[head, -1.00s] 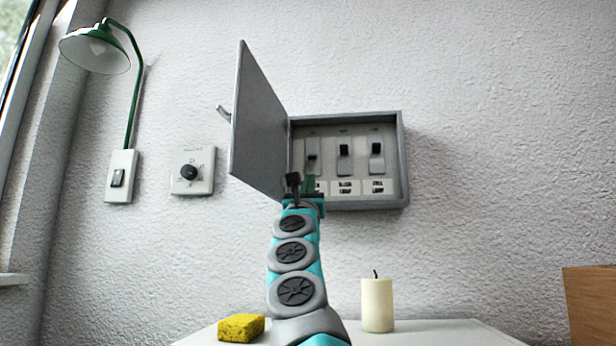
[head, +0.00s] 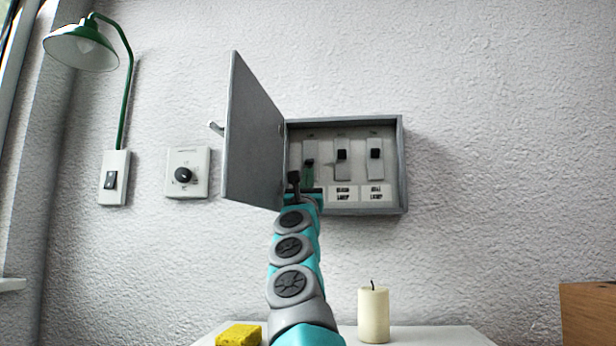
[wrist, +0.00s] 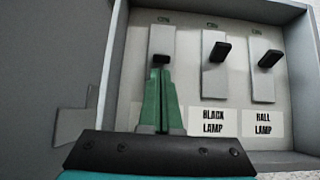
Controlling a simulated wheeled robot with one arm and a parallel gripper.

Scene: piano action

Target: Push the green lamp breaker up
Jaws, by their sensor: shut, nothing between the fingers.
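The open grey breaker box (head: 402,165) hangs on the wall and holds three breakers. The left breaker (head: 309,161) has a black toggle that sits lower than the other two; it also shows in the wrist view (wrist: 161,59). Its label is hidden behind my fingers, so I cannot read it. My gripper (head: 308,176) is shut and empty, inside the box. In the wrist view its green fingertips (wrist: 160,72) are right below the left toggle; I cannot tell whether they touch it. The green lamp (head: 82,48) is on the wall at left.
The black lamp breaker (wrist: 217,51) and hall lamp breaker (wrist: 270,58) are close on the right. The box door (head: 252,135) stands open to the left of my arm. A candle (head: 373,315) and yellow sponge (head: 239,335) are on the table below.

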